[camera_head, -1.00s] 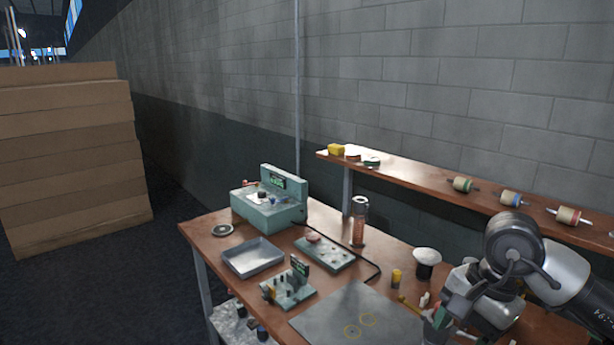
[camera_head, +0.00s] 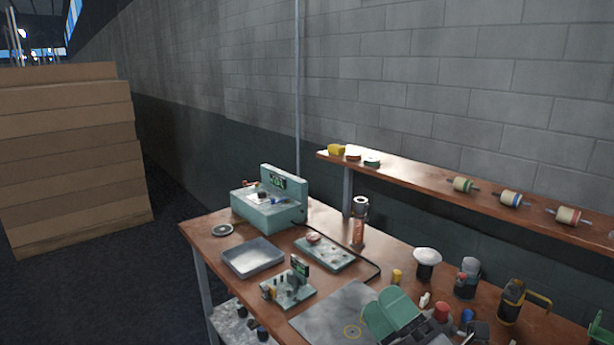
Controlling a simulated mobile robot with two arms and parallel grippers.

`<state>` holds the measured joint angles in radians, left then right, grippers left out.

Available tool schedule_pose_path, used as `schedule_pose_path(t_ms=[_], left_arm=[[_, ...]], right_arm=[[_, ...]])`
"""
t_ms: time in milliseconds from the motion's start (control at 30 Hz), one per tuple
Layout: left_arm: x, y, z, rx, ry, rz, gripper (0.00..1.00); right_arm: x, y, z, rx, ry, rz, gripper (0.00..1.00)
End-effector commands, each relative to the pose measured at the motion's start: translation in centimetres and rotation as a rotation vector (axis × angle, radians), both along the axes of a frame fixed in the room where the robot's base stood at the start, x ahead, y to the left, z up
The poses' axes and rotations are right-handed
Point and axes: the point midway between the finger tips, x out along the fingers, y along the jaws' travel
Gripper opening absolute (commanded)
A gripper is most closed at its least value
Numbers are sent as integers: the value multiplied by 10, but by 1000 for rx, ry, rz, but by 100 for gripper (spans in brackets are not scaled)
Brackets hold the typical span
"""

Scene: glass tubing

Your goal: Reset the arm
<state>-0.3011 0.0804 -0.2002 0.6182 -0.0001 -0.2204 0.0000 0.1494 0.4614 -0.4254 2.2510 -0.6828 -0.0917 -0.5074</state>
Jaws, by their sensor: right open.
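My right gripper (camera_head: 388,313) is at the bottom edge, right of centre, with its green finger pads pointing up and left. Its jaws are open with nothing visible between them. It shows in front of the grey mat (camera_head: 325,318) on the wooden workbench (camera_head: 215,255) and hides part of the mat. Most of the right arm is below the picture edge.
A teal machine (camera_head: 268,208), a metal tray (camera_head: 252,257) and small fixtures stand on the bench's left. Bottles, a white-topped jar (camera_head: 427,262) and a black-yellow tool (camera_head: 511,300) stand on the right. A shelf (camera_head: 415,180) with spools runs along the wall.

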Motion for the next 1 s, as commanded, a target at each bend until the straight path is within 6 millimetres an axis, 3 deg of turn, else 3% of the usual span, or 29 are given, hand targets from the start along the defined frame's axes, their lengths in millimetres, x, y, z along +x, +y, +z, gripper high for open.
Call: schedule_pose_path(t_ms=[167,300,400,600,833,1000], left_arm=[[2,0,0,-1,-4,0,43],[3,-1,0,-1,-5,0,43],[3,-1,0,-1,-5,0,43],[3,-1,0,-1,-5,0,43],[3,-1,0,-1,-5,0,43],[3,-1,-2,-1,-5,0,43]], right_arm=[[3,-56,-87,435,586,-228,56],[-32,-87,-169,722,1023,-427,56],[-67,-97,-214,868,1268,-556,56],[-136,-101,-267,1046,1614,-761,56],[-210,-98,-296,1169,1916,-973,56],[-195,-96,-344,1155,1925,-985,56]])
